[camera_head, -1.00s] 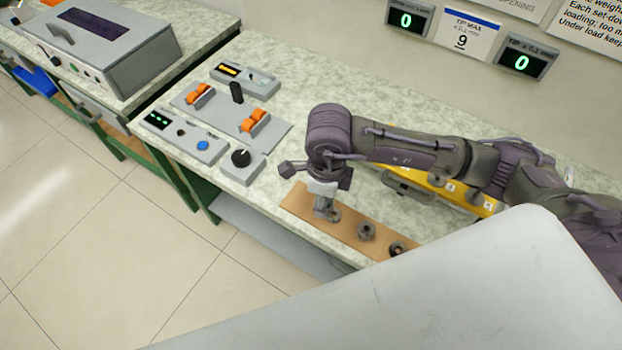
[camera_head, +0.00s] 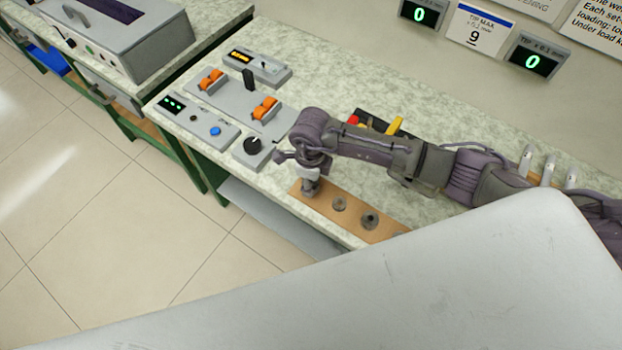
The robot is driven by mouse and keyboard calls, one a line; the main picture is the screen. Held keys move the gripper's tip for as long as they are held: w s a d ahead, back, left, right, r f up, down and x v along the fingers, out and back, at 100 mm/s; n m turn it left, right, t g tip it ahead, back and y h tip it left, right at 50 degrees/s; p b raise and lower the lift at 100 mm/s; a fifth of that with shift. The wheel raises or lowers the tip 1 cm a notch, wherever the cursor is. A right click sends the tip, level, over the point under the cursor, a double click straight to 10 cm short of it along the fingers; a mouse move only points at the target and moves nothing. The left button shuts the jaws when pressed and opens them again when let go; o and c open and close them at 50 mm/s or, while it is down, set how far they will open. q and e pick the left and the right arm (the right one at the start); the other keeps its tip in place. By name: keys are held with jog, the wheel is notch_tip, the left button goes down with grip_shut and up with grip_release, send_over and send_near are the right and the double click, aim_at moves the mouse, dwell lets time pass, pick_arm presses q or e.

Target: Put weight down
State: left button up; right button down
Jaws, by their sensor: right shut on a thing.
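My right gripper (camera_head: 310,182) reaches in from the right and points down over the left end of a brown wooden strip (camera_head: 355,215). It is shut on a small grey weight (camera_head: 311,189), largely hidden by the fingers. I cannot tell whether this weight touches the strip. More dark grey round weights sit in a row on the strip: one (camera_head: 339,204) just right of the gripper, another (camera_head: 369,221) further right, and one partly cut off by a pale panel. My left gripper is not in view.
Control boxes with orange switches (camera_head: 264,108) and a black knob (camera_head: 253,145) stand left of my arm. Red and yellow items (camera_head: 395,125) lie behind my arm. The pale panel (camera_head: 400,280) hides the lower right. The bench's front edge is close to the strip.

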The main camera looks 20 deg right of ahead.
jog(key=shift+f, duration=0.15)
jog(key=c, duration=0.6)
grip_release()
jog(key=shift+c, duration=0.2)
jog(key=shift+r, duration=0.7)
notch_tip(320, 180, up, 11)
jog(key=b, duration=0.3)
